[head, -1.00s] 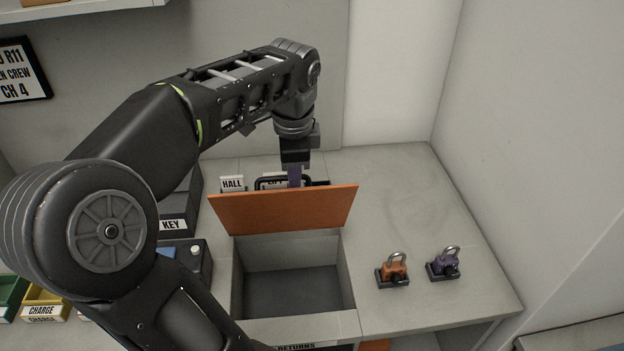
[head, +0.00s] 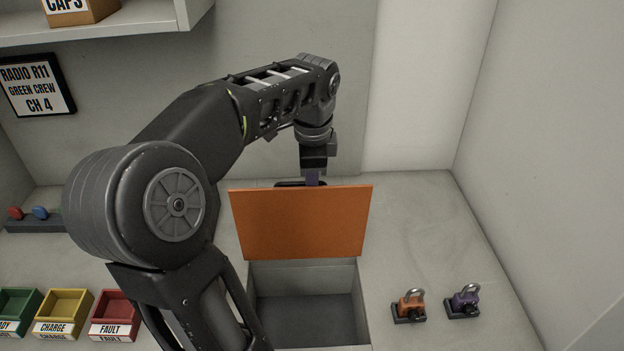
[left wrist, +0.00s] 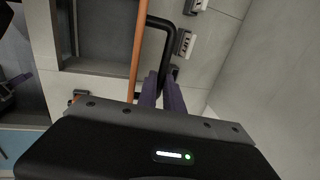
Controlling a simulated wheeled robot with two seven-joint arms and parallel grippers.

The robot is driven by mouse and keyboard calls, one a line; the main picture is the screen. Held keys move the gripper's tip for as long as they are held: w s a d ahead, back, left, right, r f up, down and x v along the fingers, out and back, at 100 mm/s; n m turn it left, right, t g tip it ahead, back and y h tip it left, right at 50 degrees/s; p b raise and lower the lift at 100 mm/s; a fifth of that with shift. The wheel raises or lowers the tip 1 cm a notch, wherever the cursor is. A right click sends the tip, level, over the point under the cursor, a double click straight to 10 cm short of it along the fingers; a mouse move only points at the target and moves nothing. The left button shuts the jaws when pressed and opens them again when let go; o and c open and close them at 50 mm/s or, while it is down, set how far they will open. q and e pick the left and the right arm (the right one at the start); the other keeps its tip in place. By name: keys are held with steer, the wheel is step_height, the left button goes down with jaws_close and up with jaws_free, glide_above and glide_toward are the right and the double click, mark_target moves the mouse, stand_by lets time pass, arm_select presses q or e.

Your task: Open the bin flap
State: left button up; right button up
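The orange bin flap (head: 302,222) stands raised, close to upright, along the back edge of the bin opening (head: 308,308) in the counter. The flap shows edge-on in the left wrist view (left wrist: 138,50). My left gripper (head: 312,180) is behind the flap's top edge, its fingertips partly hidden by it. In the left wrist view its purple fingers (left wrist: 160,92) are close together around the black handle (left wrist: 168,40) on the flap's far side. The exact contact is partly hidden by the fingers. My right gripper is not in view.
An orange padlock (head: 409,306) and a purple padlock (head: 463,301) stand right of the bin. Green (head: 18,312), yellow (head: 63,312) and red (head: 116,314) trays lie at left. A wall bounds the right side; a shelf (head: 90,28) hangs above left.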

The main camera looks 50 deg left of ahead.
arm_select(q)
steer(key=o, duration=0.5)
steer(key=shift+c, duration=0.2)
steer(key=shift+r, duration=0.1)
steer(key=shift+r, duration=0.25)
step_height(320, 180, up, 7)
steer(key=s+d+p, duration=0.1)
steer(key=shift+d+f, duration=0.1)
stand_by(0.3)
